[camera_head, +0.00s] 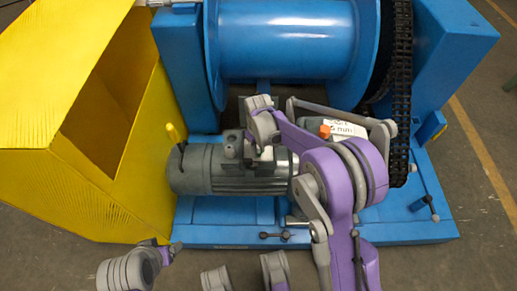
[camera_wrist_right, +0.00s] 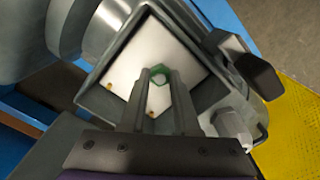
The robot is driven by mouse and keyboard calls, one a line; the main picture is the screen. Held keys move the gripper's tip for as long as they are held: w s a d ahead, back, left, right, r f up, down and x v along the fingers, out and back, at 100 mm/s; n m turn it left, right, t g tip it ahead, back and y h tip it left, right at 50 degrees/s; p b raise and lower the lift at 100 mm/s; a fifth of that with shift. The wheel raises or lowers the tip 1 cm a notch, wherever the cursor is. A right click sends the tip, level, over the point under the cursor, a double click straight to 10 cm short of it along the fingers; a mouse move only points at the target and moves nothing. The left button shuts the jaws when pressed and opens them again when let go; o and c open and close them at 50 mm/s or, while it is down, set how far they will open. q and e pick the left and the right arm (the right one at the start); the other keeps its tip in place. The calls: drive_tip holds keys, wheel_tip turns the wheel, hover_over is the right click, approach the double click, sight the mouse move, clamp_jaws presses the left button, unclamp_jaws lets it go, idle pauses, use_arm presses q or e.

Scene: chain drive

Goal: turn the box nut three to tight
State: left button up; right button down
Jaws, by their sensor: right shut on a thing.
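The grey motor (camera_head: 200,170) lies in front of the blue drum. Its terminal box (camera_wrist_right: 128,62) is open in the right wrist view, with a pale inner face. A green nut (camera_wrist_right: 158,74) sits inside it, between the tips of my right gripper (camera_wrist_right: 160,88). The jaws are shut on this nut and partly hide it. In the head view my right gripper (camera_head: 240,148) is over the motor, partly hidden by its own wrist. Two small brass-coloured spots show on the pale face. Part of my left arm shows at the lower left; its gripper (camera_head: 168,250) is unclear.
A yellow open guard (camera_head: 70,140) stands left of the motor. The blue drum (camera_head: 290,40) and black chain (camera_head: 400,90) are behind and to the right. A white label (camera_head: 345,127) and an orange part (camera_head: 325,131) show behind my right arm. Blue base rails run in front.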

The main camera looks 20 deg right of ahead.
sight(259, 152)
drive_tip(key=m, duration=0.5)
drive_tip(key=shift+m, duration=0.3)
drive_tip(key=m, duration=1.2)
drive_tip(key=shift+m, duration=0.3)
drive_tip(key=m, duration=0.5)
drive_tip(key=shift+r+m+p, duration=0.1)
drive_tip(key=shift+m+p, duration=0.2)
drive_tip(key=shift+w, duration=0.1)
drive_tip(key=c, duration=0.6)
unclamp_jaws()
drive_tip(key=shift+c, duration=0.2)
wheel_tip(259, 152, up, 11)
drive_tip(key=p, duration=0.2)
drive_tip(key=shift+p, duration=0.3)
